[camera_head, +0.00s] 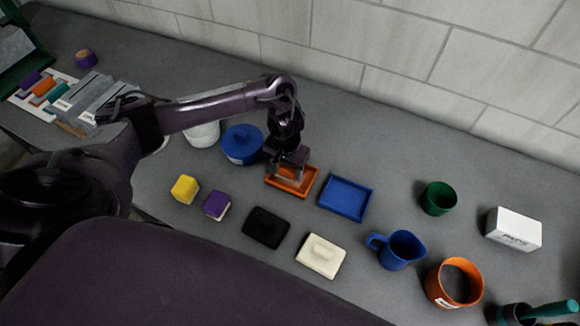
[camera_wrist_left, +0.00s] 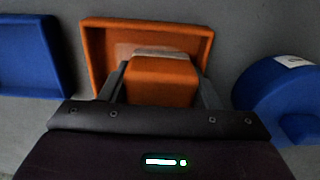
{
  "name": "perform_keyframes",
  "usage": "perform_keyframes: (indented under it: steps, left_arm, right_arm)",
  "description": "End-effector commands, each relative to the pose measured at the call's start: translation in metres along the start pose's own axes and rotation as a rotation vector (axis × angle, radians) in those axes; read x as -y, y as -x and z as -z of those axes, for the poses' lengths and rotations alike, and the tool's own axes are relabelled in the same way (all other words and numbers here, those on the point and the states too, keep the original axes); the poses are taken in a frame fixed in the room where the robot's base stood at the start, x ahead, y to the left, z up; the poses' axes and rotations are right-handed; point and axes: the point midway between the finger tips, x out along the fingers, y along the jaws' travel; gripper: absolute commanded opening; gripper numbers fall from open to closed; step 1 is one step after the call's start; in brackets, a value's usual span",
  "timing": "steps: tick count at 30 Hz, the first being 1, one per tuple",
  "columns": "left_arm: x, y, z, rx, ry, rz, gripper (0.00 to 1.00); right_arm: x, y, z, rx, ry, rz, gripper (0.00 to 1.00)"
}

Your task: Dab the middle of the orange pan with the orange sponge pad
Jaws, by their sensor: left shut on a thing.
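My left gripper (camera_head: 290,171) is over the orange pan (camera_head: 309,184), pointing down. In the left wrist view, its fingers (camera_wrist_left: 163,85) are shut on the orange sponge pad (camera_wrist_left: 160,75), one finger on each side. The sponge pad is a small orange block with a pale strip along its far edge. The shallow rectangular pan (camera_wrist_left: 95,55) lies behind and around it in that view. In the head view, the gripper mostly hides the pad. I cannot tell whether the pad touches the pan floor. My right gripper is in neither view.
A blue tray (camera_head: 346,198) lies right of the pan, and a blue lidded pot (camera_head: 242,146) stands to its left. Yellow (camera_head: 185,189) and purple (camera_head: 217,204) pads, a black block (camera_head: 265,228) and a cream block (camera_head: 321,256) lie in front. A blue mug (camera_head: 402,249) stands farther right.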

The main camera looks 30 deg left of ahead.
Motion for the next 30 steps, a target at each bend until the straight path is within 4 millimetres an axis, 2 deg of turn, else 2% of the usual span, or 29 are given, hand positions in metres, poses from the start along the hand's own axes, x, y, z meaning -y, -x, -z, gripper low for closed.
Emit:
perform_keyframes:
  steps: [5, 23, 30]
  left_arm:
    - [-0.002, 0.001, 0.000, 0.000, 0.000, 0.000, 0.38]
    - [-0.031, 0.001, 0.000, 0.000, 0.000, 0.000, 0.38]
    - [-0.026, 0.000, 0.000, 0.001, 0.002, 0.001, 0.38]
  right_arm:
    - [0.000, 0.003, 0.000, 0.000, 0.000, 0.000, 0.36]
    - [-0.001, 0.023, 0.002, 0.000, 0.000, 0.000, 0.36]
    - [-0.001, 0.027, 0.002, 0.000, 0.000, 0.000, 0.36]
